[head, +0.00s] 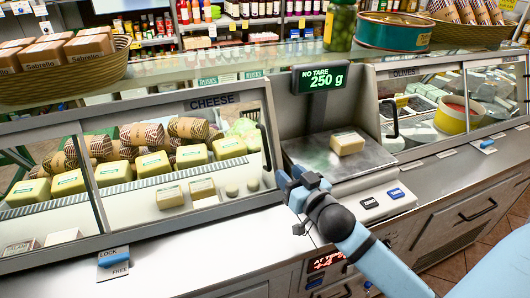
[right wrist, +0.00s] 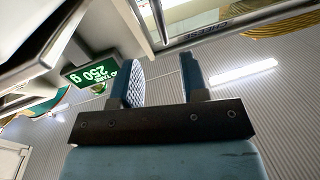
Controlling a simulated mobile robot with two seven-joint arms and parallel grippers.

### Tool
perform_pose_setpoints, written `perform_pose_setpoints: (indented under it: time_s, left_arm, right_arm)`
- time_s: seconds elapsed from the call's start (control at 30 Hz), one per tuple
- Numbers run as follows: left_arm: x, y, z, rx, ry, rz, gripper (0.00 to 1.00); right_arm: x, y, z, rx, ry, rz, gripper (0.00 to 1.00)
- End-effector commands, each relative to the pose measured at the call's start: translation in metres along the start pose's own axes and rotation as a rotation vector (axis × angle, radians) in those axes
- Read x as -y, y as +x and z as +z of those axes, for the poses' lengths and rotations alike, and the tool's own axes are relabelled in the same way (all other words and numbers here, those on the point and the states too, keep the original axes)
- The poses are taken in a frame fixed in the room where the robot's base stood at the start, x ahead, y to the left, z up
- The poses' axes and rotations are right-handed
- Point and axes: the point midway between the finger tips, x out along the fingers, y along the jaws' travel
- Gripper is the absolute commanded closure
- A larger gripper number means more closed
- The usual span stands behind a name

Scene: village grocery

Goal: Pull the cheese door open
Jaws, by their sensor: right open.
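The cheese door is a framed glass panel (head: 100,205) on the front of the case under the CHEESE sign (head: 213,102). Its upright black handle (head: 265,147) is at the right end of the pane. My right gripper (head: 287,178) is open and empty, just below and to the right of the handle. In the right wrist view the two blue fingers (right wrist: 160,68) stand apart. A dark bar (right wrist: 160,20), apparently the handle, shows beyond the fingertips and is not between them. The door looks shut. My left gripper is not in view.
A blue lock slider (head: 113,258) with LOCK and FREE labels is on the left ledge; its setting is unclear. A scale (head: 340,165) bearing a cheese block (head: 347,143) stands right of the door. The white ledge (head: 200,250) before the door is clear.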

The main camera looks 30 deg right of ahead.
Motion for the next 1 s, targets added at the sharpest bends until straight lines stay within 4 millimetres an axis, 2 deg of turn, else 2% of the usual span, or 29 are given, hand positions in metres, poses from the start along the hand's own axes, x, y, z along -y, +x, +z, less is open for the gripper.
perform_pose_setpoints:
  time_s: [0.03,0.3,0.5,0.7,0.97,1.0]
  left_arm:
    - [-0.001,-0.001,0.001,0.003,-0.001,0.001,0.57]
    - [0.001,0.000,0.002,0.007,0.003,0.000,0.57]
    - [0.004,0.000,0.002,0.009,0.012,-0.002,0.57]
    - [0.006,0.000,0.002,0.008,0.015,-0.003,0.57]
    - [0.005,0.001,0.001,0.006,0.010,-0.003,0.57]
    - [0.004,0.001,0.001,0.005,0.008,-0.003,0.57]
  right_arm:
    - [0.000,0.012,-0.001,-0.003,-0.002,0.000,0.60]
    - [0.000,0.067,-0.001,-0.001,-0.003,0.000,0.60]
    - [0.000,0.096,0.000,0.000,-0.002,0.000,0.60]
    - [0.000,0.107,0.001,0.001,-0.001,-0.001,0.60]
    - [0.000,0.107,0.001,0.002,-0.001,0.000,0.60]
    - [0.000,0.107,0.001,0.002,-0.001,0.000,0.69]
